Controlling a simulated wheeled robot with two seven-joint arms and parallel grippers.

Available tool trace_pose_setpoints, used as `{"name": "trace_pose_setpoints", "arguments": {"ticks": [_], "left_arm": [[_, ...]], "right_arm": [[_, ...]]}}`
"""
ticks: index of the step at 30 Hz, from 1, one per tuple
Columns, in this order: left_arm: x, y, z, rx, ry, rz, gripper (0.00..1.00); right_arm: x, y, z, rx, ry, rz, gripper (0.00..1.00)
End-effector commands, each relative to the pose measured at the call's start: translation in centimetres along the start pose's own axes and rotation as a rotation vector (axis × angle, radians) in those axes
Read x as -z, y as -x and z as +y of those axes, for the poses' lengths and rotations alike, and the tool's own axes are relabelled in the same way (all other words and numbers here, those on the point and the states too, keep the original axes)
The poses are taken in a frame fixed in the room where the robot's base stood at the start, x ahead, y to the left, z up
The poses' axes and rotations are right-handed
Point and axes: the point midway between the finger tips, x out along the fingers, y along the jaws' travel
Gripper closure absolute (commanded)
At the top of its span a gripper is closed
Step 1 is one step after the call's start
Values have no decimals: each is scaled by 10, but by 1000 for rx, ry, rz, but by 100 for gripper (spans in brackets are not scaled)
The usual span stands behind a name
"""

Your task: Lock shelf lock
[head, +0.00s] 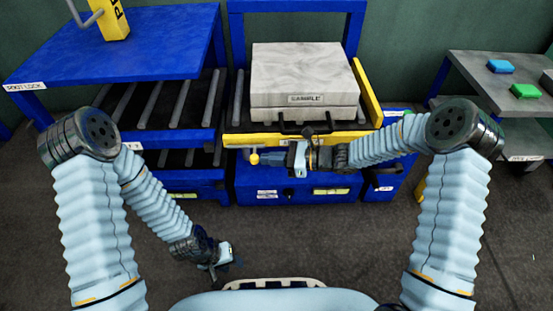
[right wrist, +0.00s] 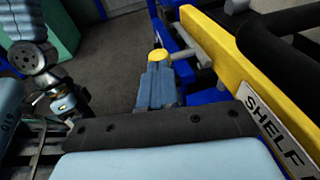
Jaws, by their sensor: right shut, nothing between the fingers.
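The shelf lock shows as a round yellow knob (head: 253,158) at the left end of the yellow shelf front (head: 235,139). In the right wrist view the knob (right wrist: 157,56) is just beyond my fingertips, with a grey rod (right wrist: 200,45) by the yellow bar to its right. The yellow bar (right wrist: 218,50) carries a label (right wrist: 272,125) reading "SHELF", the rest cut off. My right gripper (head: 267,158) is shut and empty, pointing left at the knob; whether it touches is unclear. It also shows in the right wrist view (right wrist: 157,75). My left gripper (head: 228,257) hangs low over the floor, its fingers too small to judge.
A grey block (head: 300,75) labelled "SAMPLE" rests on the shelf, with a black handle (head: 303,129) in front. A blue roller rack (head: 150,60) stands left. A grey table (head: 500,68) with small coloured blocks stands right. The floor in front is clear.

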Motion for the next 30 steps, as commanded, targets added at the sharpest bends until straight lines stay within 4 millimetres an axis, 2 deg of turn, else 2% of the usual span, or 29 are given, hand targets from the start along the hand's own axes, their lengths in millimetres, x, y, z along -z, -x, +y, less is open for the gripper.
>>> {"name": "trace_pose_setpoints", "arguments": {"ticks": [8,15,18,30], "left_arm": [[0,-1,0,0,0,0,61],[0,-7,-3,0,0,2,61],[0,-8,-3,0,0,2,61],[0,-6,-2,0,0,2,61]], "right_arm": [[0,-4,1,-1,0,-1,100],[-7,-42,9,-2,0,-2,100],[-10,-49,10,-1,0,-2,100],[-12,-50,11,-3,0,-4,100]]}}
